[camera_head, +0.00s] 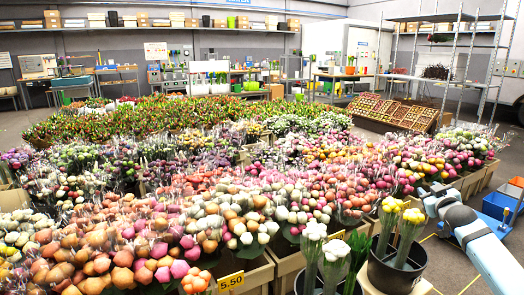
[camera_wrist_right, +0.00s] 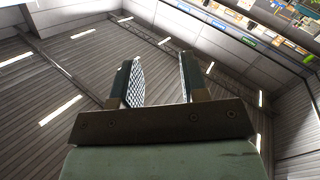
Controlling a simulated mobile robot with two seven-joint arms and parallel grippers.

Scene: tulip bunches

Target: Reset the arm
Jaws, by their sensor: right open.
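My right arm comes in from the lower right edge of the head view, and its blue-grey links lie beside the black bucket (camera_head: 397,276). In the right wrist view my right gripper (camera_wrist_right: 160,72) is open. Its two fingers stand apart with nothing between them. It points up toward the ceiling (camera_wrist_right: 75,75), with the hall upside down or tilted around it. In the head view the jaws are too small to make out clearly. My left arm and gripper are not in view.
Many wrapped tulip bunches (camera_head: 255,205) fill crates across the middle. Yellow tulips (camera_head: 408,222) stand in the bucket and white tulips (camera_head: 313,240) beside it. A blue box (camera_head: 498,205) sits at right. A metal rack (camera_head: 455,65) stands behind; grey floor is clear near it.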

